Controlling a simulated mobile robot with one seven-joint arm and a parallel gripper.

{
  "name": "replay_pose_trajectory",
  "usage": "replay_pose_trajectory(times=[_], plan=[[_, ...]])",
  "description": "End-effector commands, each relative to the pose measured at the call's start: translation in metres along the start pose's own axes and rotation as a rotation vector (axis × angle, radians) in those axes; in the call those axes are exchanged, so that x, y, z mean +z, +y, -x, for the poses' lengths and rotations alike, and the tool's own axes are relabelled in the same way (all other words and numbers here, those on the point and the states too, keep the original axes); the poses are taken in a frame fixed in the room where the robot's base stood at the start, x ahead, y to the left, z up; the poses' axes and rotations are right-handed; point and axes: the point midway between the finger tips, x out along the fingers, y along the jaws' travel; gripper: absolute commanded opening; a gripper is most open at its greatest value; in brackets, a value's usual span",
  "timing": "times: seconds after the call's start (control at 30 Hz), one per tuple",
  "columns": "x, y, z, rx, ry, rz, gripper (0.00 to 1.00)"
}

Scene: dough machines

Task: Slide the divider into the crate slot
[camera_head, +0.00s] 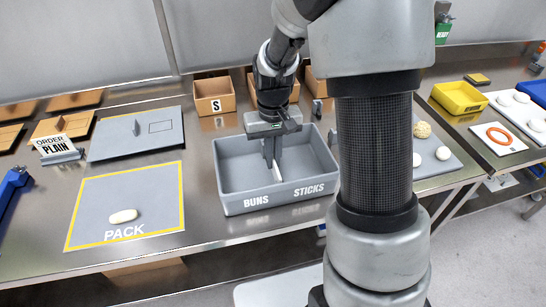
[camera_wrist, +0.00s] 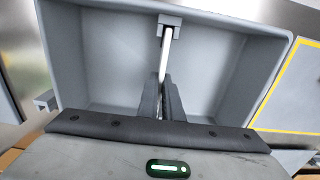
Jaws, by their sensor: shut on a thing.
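The grey crate (camera_head: 226,190) stands on the steel counter, with BUNS and STICKS printed on its front wall. My gripper (camera_head: 272,160) points down inside the crate, near its middle. It is shut on a thin white divider (camera_head: 278,172), which stands edge-on between the two sides. In the wrist view, the divider (camera_wrist: 165,54) runs from my fingertips (camera_wrist: 161,88) to a grey slot bracket (camera_wrist: 169,20) on the crate wall. The divider's end appears at the bracket; how deep it sits is unclear. The fingers hide the divider's other end.
A grey PACK mat (camera_head: 125,190) with a pale bun (camera_head: 123,216) lies to the left. Behind it are a grey board (camera_head: 110,148) and an ORDER PLAIN sign (camera_head: 57,149). A wooden S bin (camera_head: 214,96) stands behind the crate. My column hides part of the right.

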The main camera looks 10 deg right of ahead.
Motion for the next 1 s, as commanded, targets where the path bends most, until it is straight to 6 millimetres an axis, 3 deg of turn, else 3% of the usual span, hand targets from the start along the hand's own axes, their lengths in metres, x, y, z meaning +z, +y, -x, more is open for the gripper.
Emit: replay_pose_trajectory(times=[0.17, 0.3, 0.33, 0.67, 0.83, 1.0], plan=[[0.0, 0.0, 0.0, 0.0, 0.001, 0.0, 0.0], [0.0, 0.0, 0.0, 0.0, 0.001, 0.0, 0.26], [0.0, 0.0, 0.0, 0.0, 0.001, 0.0, 0.28], [0.0, 0.0, 0.004, 0.0, 0.001, 0.0, 0.28], [-0.001, 0.0, 0.028, 0.0, 0.005, 0.0, 0.28], [-0.001, 0.0, 0.069, 0.0, 0.006, 0.0, 0.28]])
